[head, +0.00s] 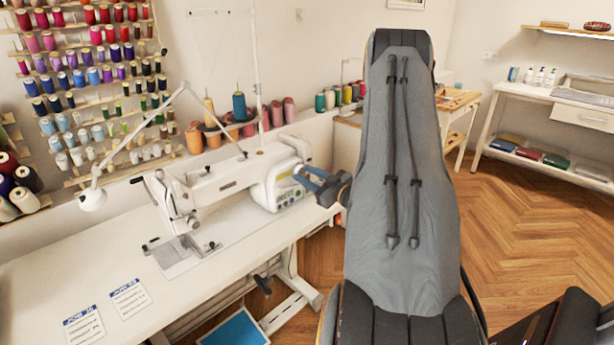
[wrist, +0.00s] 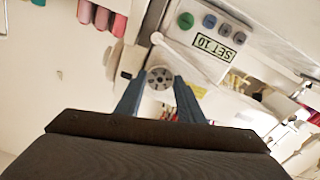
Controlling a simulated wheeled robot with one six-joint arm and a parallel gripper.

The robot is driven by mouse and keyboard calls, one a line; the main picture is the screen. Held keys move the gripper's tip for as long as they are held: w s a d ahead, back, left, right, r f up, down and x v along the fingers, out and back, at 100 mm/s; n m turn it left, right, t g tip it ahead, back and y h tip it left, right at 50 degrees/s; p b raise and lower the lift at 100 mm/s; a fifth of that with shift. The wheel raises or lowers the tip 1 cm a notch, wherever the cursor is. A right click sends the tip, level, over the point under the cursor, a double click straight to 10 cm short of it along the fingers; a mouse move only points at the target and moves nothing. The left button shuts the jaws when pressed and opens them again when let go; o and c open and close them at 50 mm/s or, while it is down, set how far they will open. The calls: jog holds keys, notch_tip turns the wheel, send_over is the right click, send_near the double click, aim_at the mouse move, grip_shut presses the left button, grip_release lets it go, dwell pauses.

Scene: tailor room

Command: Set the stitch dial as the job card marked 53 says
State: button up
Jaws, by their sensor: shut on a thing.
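The white sewing machine (head: 235,180) stands on its table at the left. In the wrist view, the round grey stitch dial (wrist: 160,73) is on the machine's end face, between the two blue fingers of my gripper (wrist: 159,84). The fingers are shut on the dial's sides. In the head view my gripper (head: 304,179) reaches the machine's right end, and the dial is hidden. A small display (wrist: 213,47) beside the dial reads SET 10, upside down. Two job cards lie at the table's front left. The farther card (head: 129,298) seems headed JOB 53, the nearer (head: 84,325) JOB 16; their lower lines are too small to read surely.
Thread cones (head: 238,106) stand behind the machine. A white lamp (head: 92,198) arches over the table's left. Wooden floor (head: 510,235) is open at the right.

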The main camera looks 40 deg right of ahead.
jog(key=shift+m, duration=0.3)
jog(key=m+p, duration=0.1)
jog(key=m, duration=0.2)
jog(key=shift+r+m, duration=0.1)
jog(key=shift+m, duration=0.3)
jog(key=m+p, duration=0.1)
jog(key=m, duration=0.2)
jog(key=shift+m, duration=0.3)
jog(key=m+p, duration=0.1)
jog(key=m, duration=0.2)
jog(key=shift+d+m, duration=0.1)
jog(key=shift+m, duration=0.3)
jog(key=m+p, duration=0.1)
jog(key=m, duration=0.7)
jog(key=shift+p, duration=0.35)
jog(key=m, duration=0.3)
jog(key=shift+m+p, duration=0.3)
jog(key=shift+p, duration=0.05)
jog(key=m, duration=0.6)
jog(key=shift+p, duration=0.4)
jog(key=shift+m, duration=0.4)
